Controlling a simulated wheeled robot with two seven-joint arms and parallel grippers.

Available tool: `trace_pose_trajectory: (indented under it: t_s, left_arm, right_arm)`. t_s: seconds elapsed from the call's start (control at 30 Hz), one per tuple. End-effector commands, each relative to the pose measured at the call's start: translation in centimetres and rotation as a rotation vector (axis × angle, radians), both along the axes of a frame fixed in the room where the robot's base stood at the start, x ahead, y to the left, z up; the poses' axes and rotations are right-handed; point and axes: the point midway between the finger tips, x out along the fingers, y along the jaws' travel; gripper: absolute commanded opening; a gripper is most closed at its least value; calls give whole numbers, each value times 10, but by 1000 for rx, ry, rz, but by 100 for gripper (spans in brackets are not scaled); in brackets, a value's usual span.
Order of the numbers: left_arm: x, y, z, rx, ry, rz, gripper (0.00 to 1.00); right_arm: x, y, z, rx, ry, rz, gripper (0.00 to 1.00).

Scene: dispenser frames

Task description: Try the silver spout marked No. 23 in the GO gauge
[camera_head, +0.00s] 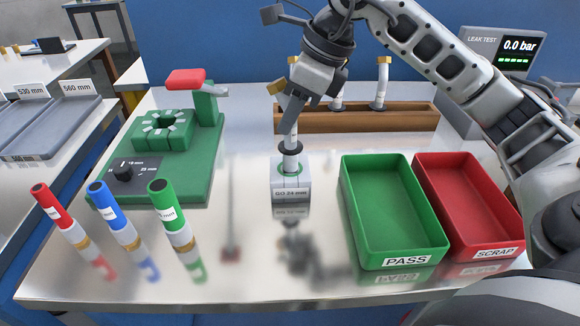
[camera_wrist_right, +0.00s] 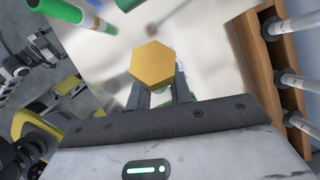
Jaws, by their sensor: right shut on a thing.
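My right gripper (camera_head: 290,118) is shut on a silver spout (camera_head: 291,160), upright with a dark collar partway down. Its lower end meets the top of the GO gauge (camera_head: 291,190), a small grey block labelled "GO 24 mm" or similar, with a green ring around its opening. I cannot tell how deep the spout sits in the opening. In the right wrist view the spout's brass hexagonal end (camera_wrist_right: 152,64) shows between the fingers. No number is readable on the spout. My left gripper is not in view.
A green PASS tray (camera_head: 395,210) and red SCRAP tray (camera_head: 468,200) stand empty at right. A wooden rack (camera_head: 350,120) with more spouts is behind. A green fixture (camera_head: 160,175) stands left. Red, blue and green handled tools (camera_head: 165,200) stand front left. The bench front centre is clear.

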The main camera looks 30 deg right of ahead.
Motion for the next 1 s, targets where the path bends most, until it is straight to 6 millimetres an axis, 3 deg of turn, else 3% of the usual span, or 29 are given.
trace_pose_trajectory:
  t_s: [0.03, 1.0]
  left_arm:
    - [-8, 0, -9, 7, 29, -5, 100]
    - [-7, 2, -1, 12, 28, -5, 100]
  right_arm:
    - [0, 0, 0, 0, 0, 0, 0]
    - [0, 0, 10, 1, -1, 0, 0]
